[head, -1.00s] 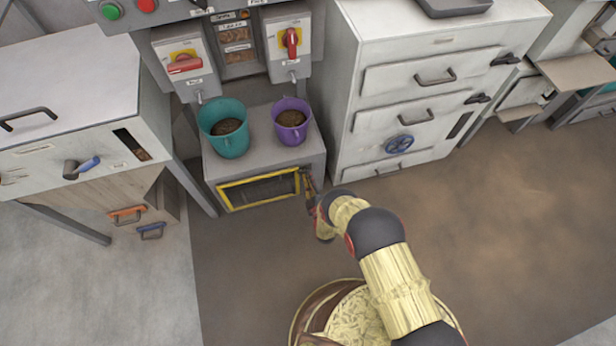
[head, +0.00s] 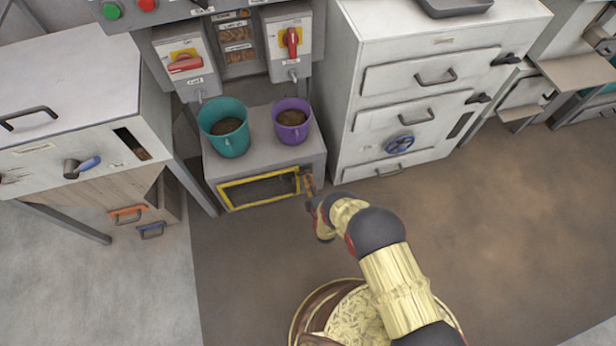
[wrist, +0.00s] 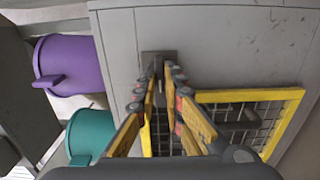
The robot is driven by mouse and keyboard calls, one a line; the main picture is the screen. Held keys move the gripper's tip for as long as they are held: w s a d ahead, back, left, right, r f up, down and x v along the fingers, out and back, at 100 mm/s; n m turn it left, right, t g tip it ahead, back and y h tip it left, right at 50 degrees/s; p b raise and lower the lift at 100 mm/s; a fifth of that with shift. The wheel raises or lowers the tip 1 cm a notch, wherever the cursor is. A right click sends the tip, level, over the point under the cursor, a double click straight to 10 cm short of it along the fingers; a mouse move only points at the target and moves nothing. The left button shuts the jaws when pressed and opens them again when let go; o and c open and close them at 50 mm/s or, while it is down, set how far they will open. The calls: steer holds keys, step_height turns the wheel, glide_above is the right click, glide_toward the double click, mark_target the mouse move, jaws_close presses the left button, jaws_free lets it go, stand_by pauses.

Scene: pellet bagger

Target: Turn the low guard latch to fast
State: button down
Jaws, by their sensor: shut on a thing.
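The low guard (head: 258,203) is a yellow-framed mesh panel on the front of a grey stand, below the two buckets. It also shows in the wrist view (wrist: 248,95), on the right and partly behind my fingers. The guard latch (wrist: 158,62) is a small dark piece on a dark plate at the top middle of the wrist view. My gripper (wrist: 161,78) is shut on the latch, with its yellow fingers on both sides of it. In the head view my gripper (head: 309,183) is at the guard's upper right corner, and the latch's exact angle is hidden there.
A teal bucket (head: 229,142) and a purple bucket (head: 291,134) stand on the grey stand (head: 258,170) above the guard. A white cabinet (head: 345,120) with handles and a blue wheel stands close on the right. Brown floor (head: 500,220) is clear at the right.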

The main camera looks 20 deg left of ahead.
steer(key=shift+f, duration=0.1)
stand_by(0.3)
steer(key=c, duration=2)
jaws_free()
steer(key=shift+c, duration=0.2)
steer(key=shift+o, duration=0.7)
steer(key=shift+s, duration=0.1)
steer(key=v, duration=1.1)
steer(key=shift+s+d, duration=0.3)
